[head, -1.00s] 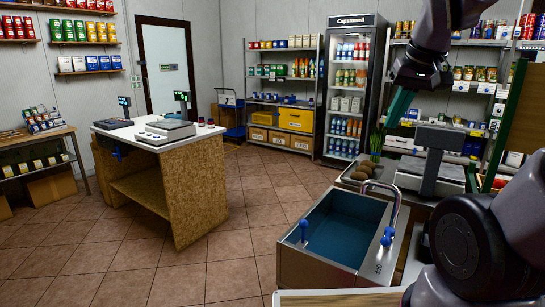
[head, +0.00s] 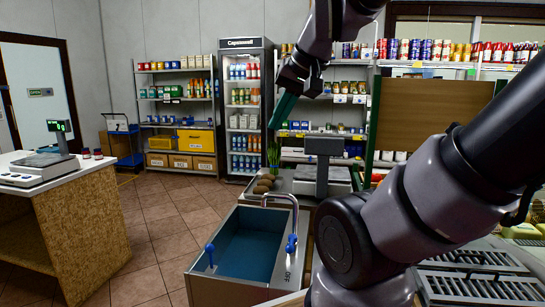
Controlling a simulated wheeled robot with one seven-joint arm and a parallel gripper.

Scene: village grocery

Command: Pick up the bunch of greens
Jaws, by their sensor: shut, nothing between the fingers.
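A bunch of greens (head: 273,155) stands upright at the back of the counter beyond the sink, small in the head view. It is beside several brown round items (head: 264,184) that look like potatoes. My gripper (head: 277,121) has teal fingers that point down and to the left. It is shut and empty. In the picture it lies just above the greens, apart from them; how far apart in depth I cannot tell.
A blue-lined sink (head: 245,245) with a curved tap (head: 294,215) is in front of the greens. A scale (head: 322,170) stands to their right. A drinks fridge (head: 243,110) and stocked shelves are behind. Tiled floor (head: 160,225) is clear on the left.

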